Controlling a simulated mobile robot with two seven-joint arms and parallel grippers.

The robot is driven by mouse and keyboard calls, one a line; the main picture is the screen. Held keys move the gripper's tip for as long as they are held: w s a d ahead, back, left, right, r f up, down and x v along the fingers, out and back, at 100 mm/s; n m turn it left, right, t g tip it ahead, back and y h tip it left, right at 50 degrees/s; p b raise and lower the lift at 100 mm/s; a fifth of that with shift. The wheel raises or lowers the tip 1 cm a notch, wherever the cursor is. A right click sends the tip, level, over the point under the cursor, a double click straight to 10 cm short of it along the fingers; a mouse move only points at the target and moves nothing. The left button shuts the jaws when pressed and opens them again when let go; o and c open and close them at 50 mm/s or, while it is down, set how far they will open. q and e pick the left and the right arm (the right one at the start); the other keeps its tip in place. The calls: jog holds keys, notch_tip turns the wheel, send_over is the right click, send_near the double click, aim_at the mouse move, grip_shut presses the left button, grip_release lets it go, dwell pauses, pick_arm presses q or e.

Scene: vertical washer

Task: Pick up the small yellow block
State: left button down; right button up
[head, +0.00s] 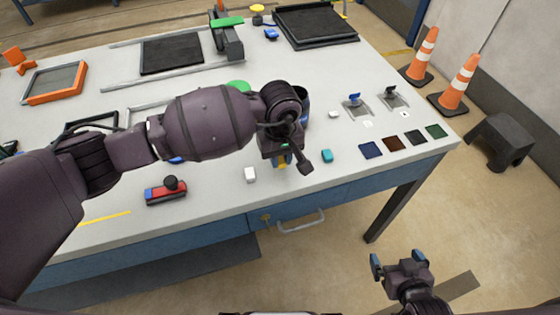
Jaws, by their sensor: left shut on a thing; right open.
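My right gripper (397,261) is open and empty, low in front of the table at the lower right.
A white block (250,175) lies left of my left gripper and a teal block (326,156) lies right of it. A red and blue device (166,192) sits further left. Several coloured squares (393,144) line the table's right end. Orange cones (456,85) stand beyond.

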aim_at(280, 159)
pick_arm(q)
notch_tip(280, 159, up, 18)
jog(key=shift+f, duration=0.25)
